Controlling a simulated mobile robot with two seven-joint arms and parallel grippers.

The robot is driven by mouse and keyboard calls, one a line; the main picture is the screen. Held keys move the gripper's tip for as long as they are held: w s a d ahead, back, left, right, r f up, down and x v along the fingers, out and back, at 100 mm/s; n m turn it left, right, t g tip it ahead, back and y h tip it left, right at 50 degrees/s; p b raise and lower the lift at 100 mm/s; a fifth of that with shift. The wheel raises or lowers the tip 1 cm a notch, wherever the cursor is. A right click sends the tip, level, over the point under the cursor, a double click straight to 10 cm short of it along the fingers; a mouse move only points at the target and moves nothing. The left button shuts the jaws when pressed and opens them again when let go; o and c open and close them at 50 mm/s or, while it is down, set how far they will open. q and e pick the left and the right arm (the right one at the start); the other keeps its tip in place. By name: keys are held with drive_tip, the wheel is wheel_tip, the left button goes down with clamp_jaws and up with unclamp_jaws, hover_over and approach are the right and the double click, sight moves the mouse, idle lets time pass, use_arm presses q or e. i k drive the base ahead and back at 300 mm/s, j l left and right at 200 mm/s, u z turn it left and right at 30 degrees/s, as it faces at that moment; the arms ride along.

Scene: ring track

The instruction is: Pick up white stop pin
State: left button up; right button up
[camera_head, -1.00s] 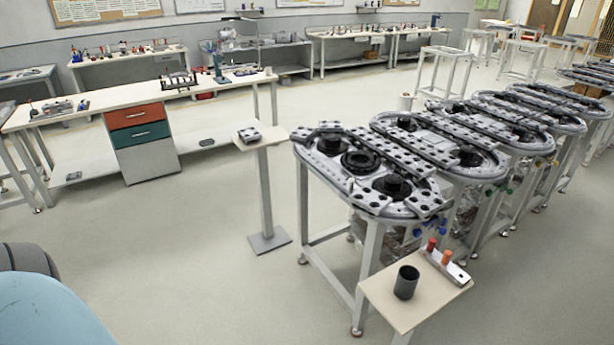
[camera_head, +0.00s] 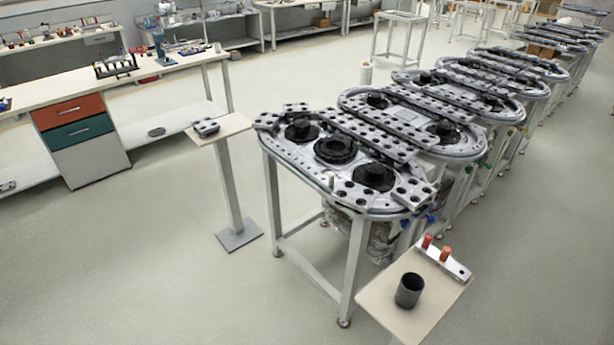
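A small pale upright piece (camera_head: 331,179), which looks like the white stop pin, stands at the near left edge of the closest ring track (camera_head: 290,165). It is too small to make out in detail. A pale holder (camera_head: 456,266) on the small front table (camera_head: 372,297) carries a red pin (camera_head: 427,241) and an orange pin (camera_head: 446,254). No white pin can be made out in that holder. Neither of my grippers is in view.
A dark open cup (camera_head: 409,290) stands on the front table beside the holder. A pedestal table (camera_head: 232,124) with a small grey block (camera_head: 205,127) stands left of the track. More ring tracks run back to the right. The floor at left and front is clear.

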sight(331, 179)
drive_tip(key=i+j+z, duration=0.15)
drive_tip(key=i+j, duration=0.2)
drive_tip(key=i+j+z, duration=0.15)
drive_tip(key=i+j, duration=0.15)
drive_tip(key=i+j+z, duration=0.2)
drive_tip(key=j, duration=0.25)
drive_tip(key=i+j+z, duration=0.15)
drive_tip(key=i+j, duration=0.2)
drive_tip(key=j, duration=0.1)
